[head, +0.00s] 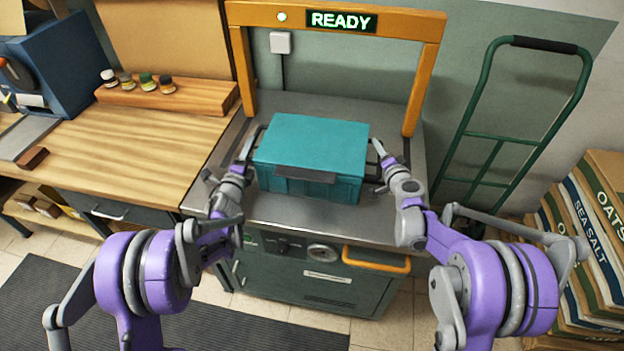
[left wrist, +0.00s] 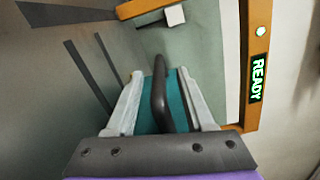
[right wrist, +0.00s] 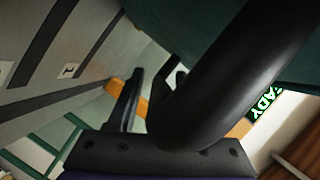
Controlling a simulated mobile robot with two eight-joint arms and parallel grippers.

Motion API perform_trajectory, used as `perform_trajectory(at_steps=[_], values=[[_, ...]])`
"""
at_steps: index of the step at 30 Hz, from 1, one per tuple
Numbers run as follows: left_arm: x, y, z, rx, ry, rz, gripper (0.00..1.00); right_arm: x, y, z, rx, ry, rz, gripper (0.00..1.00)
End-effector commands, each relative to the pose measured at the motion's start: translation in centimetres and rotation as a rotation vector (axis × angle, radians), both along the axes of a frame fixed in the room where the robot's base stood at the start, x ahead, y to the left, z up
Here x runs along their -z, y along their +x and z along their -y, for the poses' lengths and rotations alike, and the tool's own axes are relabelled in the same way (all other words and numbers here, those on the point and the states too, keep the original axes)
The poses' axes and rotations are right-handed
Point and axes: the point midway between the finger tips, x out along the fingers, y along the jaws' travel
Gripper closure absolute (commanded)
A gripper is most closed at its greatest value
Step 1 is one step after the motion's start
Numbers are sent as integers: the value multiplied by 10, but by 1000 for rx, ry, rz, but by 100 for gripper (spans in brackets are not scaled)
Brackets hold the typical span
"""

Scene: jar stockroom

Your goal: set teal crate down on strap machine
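The teal crate (head: 312,142), closed on top with a dark panel on its front, appears to sit on the metal top (head: 225,190) of the strap machine, under its orange arch. It is turned slightly. My left gripper (head: 248,150) is at the crate's left side. In the left wrist view its two pale fingers (left wrist: 162,100) stand apart, with the dark side handle (left wrist: 160,92) between them and gaps on both sides. My right gripper (head: 383,158) is at the right side. In the right wrist view the dark handle (right wrist: 235,75) covers one finger; the visible finger stands wide.
The orange arch (head: 425,75) carries a lit READY sign (head: 341,21). A wooden bench (head: 130,140) with small jars adjoins at left. A green hand truck (head: 490,140) stands at right, near stacked sacks (head: 590,220). A dark mat (head: 60,300) lies on the floor.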

Motion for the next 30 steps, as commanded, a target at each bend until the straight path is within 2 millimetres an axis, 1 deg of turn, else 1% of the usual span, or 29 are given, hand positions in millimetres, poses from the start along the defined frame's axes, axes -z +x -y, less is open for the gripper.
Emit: perform_trajectory(at_steps=[7,11,14,21,24,27,30], values=[[0,-1,1,1,-1,1,47,0,0,-1,-2,-1,0,50],[0,-10,-1,1,0,1,47,0,0,-1,-3,0,-1,50],[0,-27,-4,0,0,1,47,0,0,-2,-4,0,0,50],[1,-79,-12,-1,0,0,47,0,0,-2,-4,0,0,50],[1,-96,-14,0,0,0,47,0,0,-2,-4,0,0,50],[1,-109,-16,0,0,0,47,0,0,-2,-4,0,0,50],[1,-116,-17,0,0,0,47,0,-1,-2,-4,0,0,50]])
